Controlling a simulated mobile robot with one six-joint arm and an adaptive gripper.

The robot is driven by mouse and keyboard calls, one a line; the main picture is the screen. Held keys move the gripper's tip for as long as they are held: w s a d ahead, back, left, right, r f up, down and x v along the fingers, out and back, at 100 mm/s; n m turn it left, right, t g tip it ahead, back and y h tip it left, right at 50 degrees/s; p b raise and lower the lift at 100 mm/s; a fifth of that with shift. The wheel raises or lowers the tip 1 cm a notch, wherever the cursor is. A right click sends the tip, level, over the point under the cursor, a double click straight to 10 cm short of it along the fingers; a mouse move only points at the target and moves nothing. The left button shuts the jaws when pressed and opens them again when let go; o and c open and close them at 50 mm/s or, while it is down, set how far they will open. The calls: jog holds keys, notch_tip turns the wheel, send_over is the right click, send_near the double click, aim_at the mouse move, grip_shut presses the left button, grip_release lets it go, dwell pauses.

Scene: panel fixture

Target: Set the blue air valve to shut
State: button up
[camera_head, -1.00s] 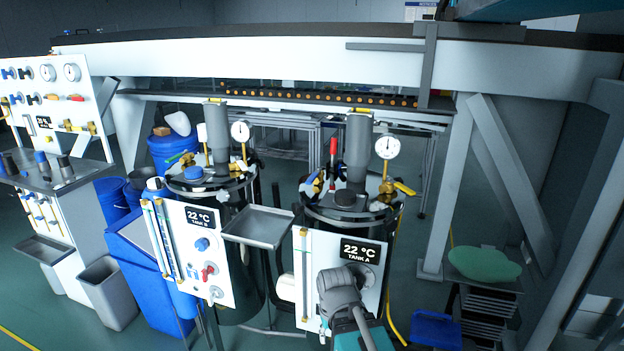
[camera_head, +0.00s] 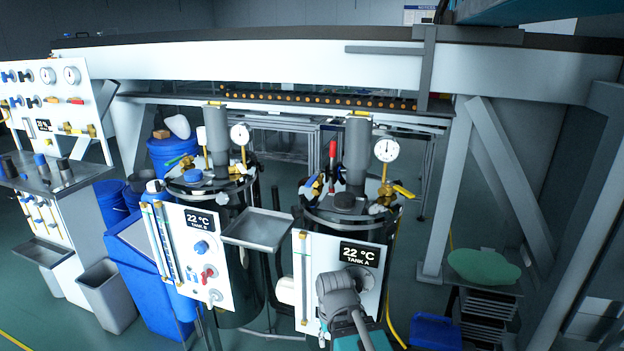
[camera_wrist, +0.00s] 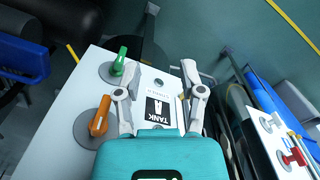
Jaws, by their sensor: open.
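Blue valve handles show in several places, and I cannot tell which is the air valve. One blue knob (camera_head: 201,247) is on the Tank B panel, above a red valve (camera_head: 208,272). A blue lever (camera_head: 312,182) is on the Tank A lid. My gripper is in front of the lower Tank A panel (camera_head: 312,262), and my wrist hides part of it in the head view. In the wrist view my gripper (camera_wrist: 160,70) is open and empty, its fingers spread over that panel's TANK label (camera_wrist: 158,108). A green handle (camera_wrist: 119,62) and an orange handle (camera_wrist: 100,116) lie left of the fingers.
A grey tray (camera_head: 258,229) juts out between the two tank panels. A blue crate (camera_head: 436,331) and a rack (camera_head: 486,305) stand on the right. The left valve board (camera_head: 75,99) carries more blue and red handles. Heavy white beams frame the back and right.

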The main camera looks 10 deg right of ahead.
jog(key=shift+c, duration=0.2)
jog(key=shift+c, duration=1.1)
jog(key=shift+r+p, duration=0.5)
jog(key=c, duration=0.4)
jog(key=w+d+r+m+y+p, duration=0.1)
jog(key=w+r+m+p, duration=0.1)
jog(key=r+p, duration=0.7)
jog(key=w+d+r+m+y+p, duration=0.1)
jog(key=w+r+m+p, duration=0.2)
jog(key=r+p, duration=0.6)
jog(key=w+r+m+t+y+p, duration=0.1)
jog(key=w+r+m+p, duration=0.2)
jog(key=r+p, duration=0.6)
jog(key=shift+w+d+r+m, duration=0.15)
jog(key=shift+d+r+m, duration=0.25)
jog(key=shift+r+m, duration=0.3)
grip_shut()
jog(key=w+d+r+m+p, duration=0.1)
jog(key=r, duration=0.1)
jog(key=w+d+r+m+y+p, duration=0.1)
jog(key=m+p, duration=0.1)
jog(key=w+d+r+m+t+y+p, duration=0.1)
jog(key=w+r+m+p, duration=0.1)
jog(key=shift+r, duration=0.35)
jog(key=w+d+r+m+t+y+p, duration=0.2)
jog(key=w+d+r+m, duration=0.3)
jog(key=m, duration=0.4)
jog(key=shift+w+d+r+m+t+y+p, duration=0.15)
jog(key=shift+d+r+m+t+y+p, duration=0.2)
jog(key=shift+d+r, duration=0.2)
